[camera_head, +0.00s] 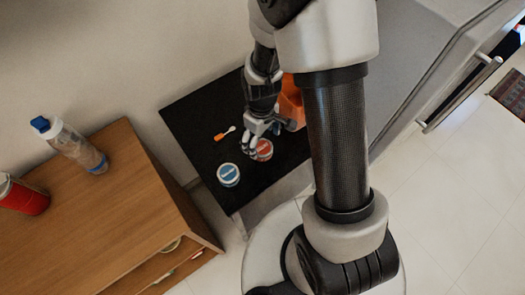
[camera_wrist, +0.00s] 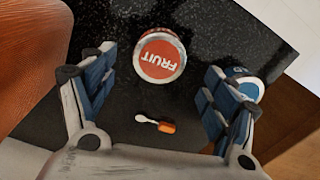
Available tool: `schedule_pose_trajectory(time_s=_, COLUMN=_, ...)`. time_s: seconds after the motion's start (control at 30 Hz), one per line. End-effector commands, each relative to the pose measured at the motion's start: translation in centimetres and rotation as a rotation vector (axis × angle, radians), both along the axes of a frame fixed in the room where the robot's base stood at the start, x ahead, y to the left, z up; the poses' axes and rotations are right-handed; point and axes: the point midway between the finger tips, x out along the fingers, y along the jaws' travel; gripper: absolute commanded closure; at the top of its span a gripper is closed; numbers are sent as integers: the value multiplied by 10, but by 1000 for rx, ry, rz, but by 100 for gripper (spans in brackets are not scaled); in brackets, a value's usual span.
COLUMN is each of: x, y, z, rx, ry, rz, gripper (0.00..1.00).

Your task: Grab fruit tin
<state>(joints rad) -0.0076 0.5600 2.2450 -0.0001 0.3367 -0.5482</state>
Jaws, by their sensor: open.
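The fruit tin (camera_wrist: 158,58) has a round red-orange lid with the word FRUIT in white and stands on a black speckled countertop. In the wrist view it lies at the top middle, ahead of and between my open fingers. My gripper (camera_wrist: 157,95) is open and empty, with a finger on each side of the picture. In the head view my gripper (camera_head: 259,133) is right over the fruit tin (camera_head: 264,149) and partly covers it. I cannot tell whether the fingers touch the tin.
A blue-lidded tin (camera_head: 228,174) stands close by; in the wrist view the right finger partly hides it (camera_wrist: 243,82). An orange-handled brush or spoon (camera_head: 225,133) lies on the counter. An orange object (camera_head: 291,100) stands behind my arm. A wooden cabinet (camera_head: 100,215) holds a bottle (camera_head: 75,146).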

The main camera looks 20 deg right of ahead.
Motion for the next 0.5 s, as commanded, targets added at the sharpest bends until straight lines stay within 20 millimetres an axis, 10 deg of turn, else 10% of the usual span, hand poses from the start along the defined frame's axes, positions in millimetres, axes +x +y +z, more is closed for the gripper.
schedule_pose_trajectory(time_s=0.5, x=-4, y=-4, z=-55, rx=0, ry=4, rz=-1, gripper=21)
